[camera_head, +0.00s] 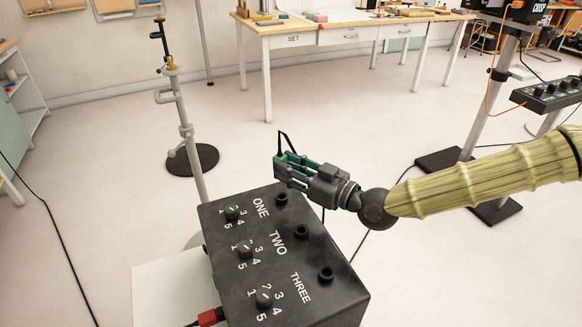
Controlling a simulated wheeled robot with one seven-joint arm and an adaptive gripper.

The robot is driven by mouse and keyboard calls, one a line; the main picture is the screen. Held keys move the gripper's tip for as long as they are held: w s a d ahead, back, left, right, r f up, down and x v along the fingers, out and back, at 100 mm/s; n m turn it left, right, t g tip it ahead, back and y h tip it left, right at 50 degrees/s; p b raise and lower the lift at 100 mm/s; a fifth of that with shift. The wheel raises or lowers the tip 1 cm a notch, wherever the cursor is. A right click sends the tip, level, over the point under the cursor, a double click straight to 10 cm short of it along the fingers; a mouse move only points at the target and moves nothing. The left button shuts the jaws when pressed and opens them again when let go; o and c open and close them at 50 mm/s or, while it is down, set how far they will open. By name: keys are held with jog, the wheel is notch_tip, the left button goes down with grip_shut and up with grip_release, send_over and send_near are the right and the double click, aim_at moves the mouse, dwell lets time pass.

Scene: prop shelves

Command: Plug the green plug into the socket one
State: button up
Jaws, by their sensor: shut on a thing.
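The black box (285,262) has three dark sockets along its right side, labelled ONE, TWO and THREE. Socket one (281,198) is at the far end, nearest my gripper. My gripper (281,166) is shut on the green plug (280,157), just above and beyond the far edge of the box in this view. Only a little of the plug shows; the fingers hide most of it. A thin dark cable rises from it. The plug's tip and its exact height over socket one cannot be made out.
Socket two (301,231) and socket three (326,274) look empty. Numbered knobs (246,250) stand up on the box's left side. A red connector (211,317) sits at its lower left edge. A pole stand (187,130) rises behind. A workbench (345,35) stands at the back.

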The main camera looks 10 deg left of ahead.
jog(key=shift+f+b, duration=1.6)
jog(key=shift+f, duration=1.5)
jog(key=shift+r, duration=0.15)
jog(key=shift+d+f+b, duration=0.1)
jog(key=shift+f+b, duration=0.85)
jog(key=shift+f, duration=0.15)
dwell(2.1)
